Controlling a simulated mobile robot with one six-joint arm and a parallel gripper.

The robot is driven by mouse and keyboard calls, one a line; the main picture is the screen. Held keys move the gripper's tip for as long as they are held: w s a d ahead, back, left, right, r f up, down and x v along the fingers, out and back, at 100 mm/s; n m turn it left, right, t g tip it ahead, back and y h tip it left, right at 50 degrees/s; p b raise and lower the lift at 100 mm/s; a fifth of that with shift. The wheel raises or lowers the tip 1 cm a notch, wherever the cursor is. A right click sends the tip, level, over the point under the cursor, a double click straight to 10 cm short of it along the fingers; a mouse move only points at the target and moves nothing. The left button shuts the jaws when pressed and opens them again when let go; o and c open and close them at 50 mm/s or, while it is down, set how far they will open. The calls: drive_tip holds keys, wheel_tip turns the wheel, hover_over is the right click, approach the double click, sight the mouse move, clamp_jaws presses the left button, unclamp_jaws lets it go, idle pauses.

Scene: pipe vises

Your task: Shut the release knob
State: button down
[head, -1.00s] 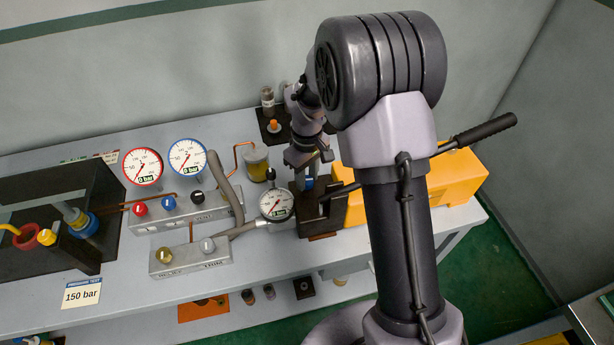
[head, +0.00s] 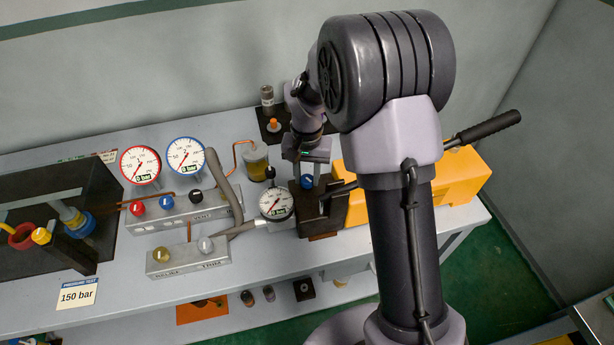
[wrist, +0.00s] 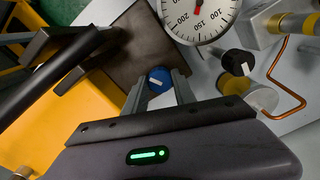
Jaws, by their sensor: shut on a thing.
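The release knob (head: 307,182) is a small blue knob, which I take to be the one on the dark pump block (head: 322,209) beside the yellow pump body. In the wrist view the blue knob (wrist: 159,79), with a white mark on its top, sits between the two grey fingers. My gripper (head: 306,170) is above the block, pointing down, and shut on the blue knob. The wrist view shows my gripper (wrist: 158,86) with one finger on each side of the knob. The finger contact itself is partly hidden.
A pressure gauge (head: 275,203) and a black knob (wrist: 237,63) stand close beside the block. The yellow pump body (head: 462,178) and its black-gripped lever (head: 488,127) lie to the right. Manifolds with coloured knobs (head: 187,259) stand to the left.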

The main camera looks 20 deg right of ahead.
sight(307, 179)
drive_tip(key=m+b, duration=0.1)
drive_tip(key=m, duration=0.4)
drive_tip(key=shift+m, duration=0.3)
idle(0.4)
drive_tip(key=c, duration=1)
unclamp_jaws()
wheel_tip(307, 179, up, 17)
drive_tip(key=p, duration=0.5)
drive_tip(key=shift+r, duration=0.2)
